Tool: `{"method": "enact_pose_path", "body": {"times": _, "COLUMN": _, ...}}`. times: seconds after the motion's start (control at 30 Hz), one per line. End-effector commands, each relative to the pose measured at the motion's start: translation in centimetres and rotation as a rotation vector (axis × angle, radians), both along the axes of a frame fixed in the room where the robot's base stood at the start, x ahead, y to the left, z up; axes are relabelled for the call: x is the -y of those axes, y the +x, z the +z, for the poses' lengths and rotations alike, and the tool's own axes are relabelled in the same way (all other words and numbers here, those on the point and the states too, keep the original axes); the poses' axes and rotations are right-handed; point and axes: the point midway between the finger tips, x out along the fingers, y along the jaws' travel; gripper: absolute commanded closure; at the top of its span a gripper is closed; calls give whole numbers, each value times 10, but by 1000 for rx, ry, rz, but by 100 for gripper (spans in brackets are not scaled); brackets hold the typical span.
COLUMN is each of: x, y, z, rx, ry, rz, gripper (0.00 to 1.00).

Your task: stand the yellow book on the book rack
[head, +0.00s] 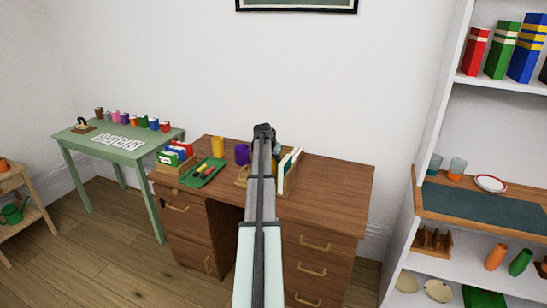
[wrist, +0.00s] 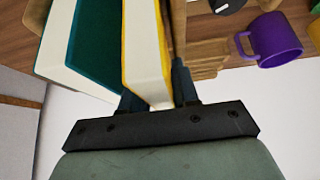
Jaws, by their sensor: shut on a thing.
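The yellow book (wrist: 147,58) has a yellow cover and cream pages. In the wrist view my gripper (wrist: 155,88) is shut on it, one dark finger on each side. A thicker teal book (wrist: 92,38) with pale pages is close beside it on the left. The wooden book rack (wrist: 208,58) shows in part to the right of the yellow book. In the head view my arm hides the gripper and much of the rack (head: 242,176); pale page edges of books (head: 289,170) show just right of the arm. I cannot tell whether the yellow book touches the rack.
The brown desk (head: 335,190) carries a purple mug (head: 242,153), a yellow cup (head: 218,146), a green tray (head: 206,173) and a box of files (head: 172,158). The desk's right side is clear. A white shelf unit (head: 437,130) stands at right, a green table (head: 150,153) at left.

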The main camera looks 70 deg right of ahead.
Motion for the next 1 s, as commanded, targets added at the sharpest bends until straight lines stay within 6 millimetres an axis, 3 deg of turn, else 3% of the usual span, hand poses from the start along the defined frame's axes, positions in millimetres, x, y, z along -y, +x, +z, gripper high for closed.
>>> {"method": "enact_pose_path", "body": {"times": 1.0, "x": 0, "y": 0, "z": -12, "rx": -2, "ry": 4, "rz": 0, "gripper": 100}}
